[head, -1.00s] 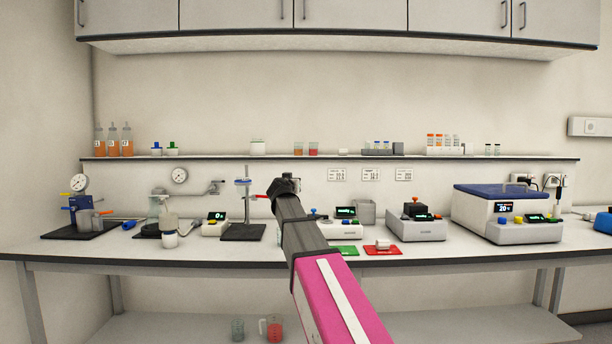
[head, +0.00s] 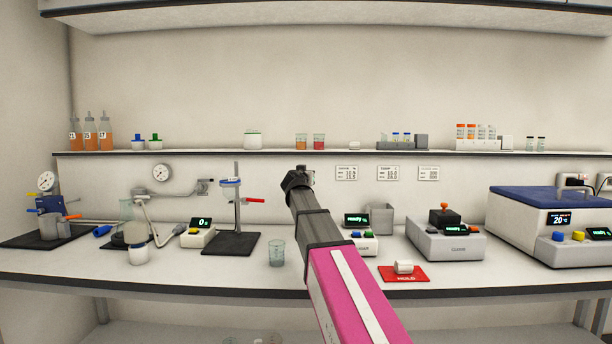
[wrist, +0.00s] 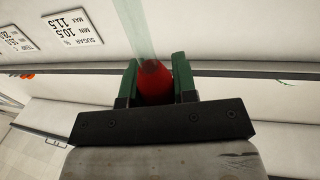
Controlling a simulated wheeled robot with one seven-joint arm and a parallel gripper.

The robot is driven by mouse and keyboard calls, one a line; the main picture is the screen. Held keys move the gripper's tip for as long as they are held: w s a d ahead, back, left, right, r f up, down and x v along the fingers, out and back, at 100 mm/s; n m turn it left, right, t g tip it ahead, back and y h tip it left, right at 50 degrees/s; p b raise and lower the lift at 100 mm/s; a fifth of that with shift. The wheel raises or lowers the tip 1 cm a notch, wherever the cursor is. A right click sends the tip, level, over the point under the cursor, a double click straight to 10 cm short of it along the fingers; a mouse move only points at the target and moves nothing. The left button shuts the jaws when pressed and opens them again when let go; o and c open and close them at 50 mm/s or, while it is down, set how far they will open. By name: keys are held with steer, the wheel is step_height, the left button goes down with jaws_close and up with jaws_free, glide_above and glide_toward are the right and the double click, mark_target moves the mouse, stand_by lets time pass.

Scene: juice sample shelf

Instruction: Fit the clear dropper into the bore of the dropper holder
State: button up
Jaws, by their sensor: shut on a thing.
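In the wrist view my gripper (wrist: 158,85) is shut on the clear dropper (wrist: 133,25). Its green jaws clasp the dropper's red bulb, and the pale see-through tube runs up out of the picture. In the head view my gripper (head: 302,176) is raised in front of the wall, just below the shelf line; the dropper cannot be made out there. I cannot tell for sure which thing is the dropper holder; a small white block (head: 355,145) lies on the shelf to the right of my gripper.
The wall shelf (head: 220,154) carries orange bottles (head: 90,132), two juice cups (head: 310,141) and vial racks (head: 395,142). On the bench (head: 60,266) stand a clamp stand (head: 237,205), a glass beaker (head: 277,253), a grey instrument (head: 443,240) and a red mat (head: 388,275).

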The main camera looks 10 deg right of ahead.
steer(key=shift+f, duration=5.4)
steer(key=o, duration=0.7)
steer(key=shift+o, duration=0.2)
steer(key=shift+s, duration=0.1)
